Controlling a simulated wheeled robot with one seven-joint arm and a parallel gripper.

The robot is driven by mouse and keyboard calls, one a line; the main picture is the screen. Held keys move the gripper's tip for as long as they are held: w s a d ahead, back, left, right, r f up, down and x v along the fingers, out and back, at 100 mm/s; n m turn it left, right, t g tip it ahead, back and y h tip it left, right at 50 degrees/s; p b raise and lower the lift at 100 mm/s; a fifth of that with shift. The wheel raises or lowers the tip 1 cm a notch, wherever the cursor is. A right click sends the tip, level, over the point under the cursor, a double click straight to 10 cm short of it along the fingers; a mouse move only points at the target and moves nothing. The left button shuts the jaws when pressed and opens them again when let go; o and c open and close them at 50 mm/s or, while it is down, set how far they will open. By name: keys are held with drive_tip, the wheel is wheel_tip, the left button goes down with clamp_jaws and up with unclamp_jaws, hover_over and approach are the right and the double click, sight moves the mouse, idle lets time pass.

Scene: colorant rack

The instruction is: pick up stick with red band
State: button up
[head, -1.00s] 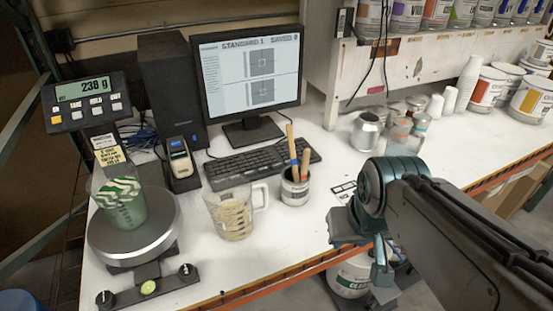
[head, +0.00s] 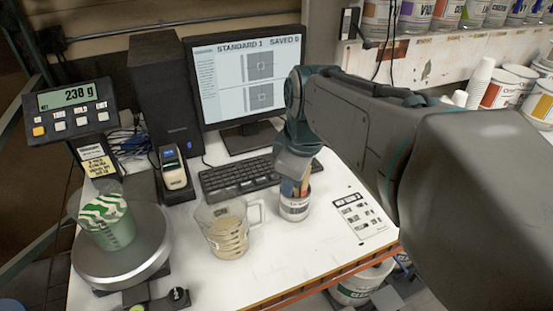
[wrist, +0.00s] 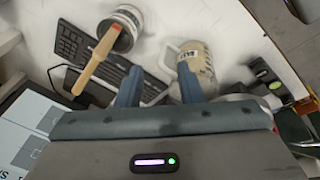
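One wooden stick (wrist: 98,60) leans out of the can (wrist: 128,20), to the left of the left finger and outside the gap.
A clear measuring jug (head: 227,232) stands just left of the can. A keyboard (head: 238,178) and monitor (head: 248,80) are behind. A scale with a cup (head: 112,232) is at left. A printed card (head: 358,215) lies right of the can.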

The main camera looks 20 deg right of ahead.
drive_tip(key=w+d+r+n, duration=0.45)
drive_tip(key=d+n, duration=0.25)
drive_tip(key=n, duration=0.2)
drive_tip(key=p, duration=0.1)
hover_over(307, 180)
drive_tip(key=s, duration=0.1)
wheel_tip(307, 180, down, 7)
drive_tip(key=shift+n+g, duration=0.3)
drive_tip(key=shift+p+x, duration=0.95)
drive_tip(key=shift+x, duration=1.85)
drive_tip(key=shift+s, duration=0.1)
clamp_jaws()
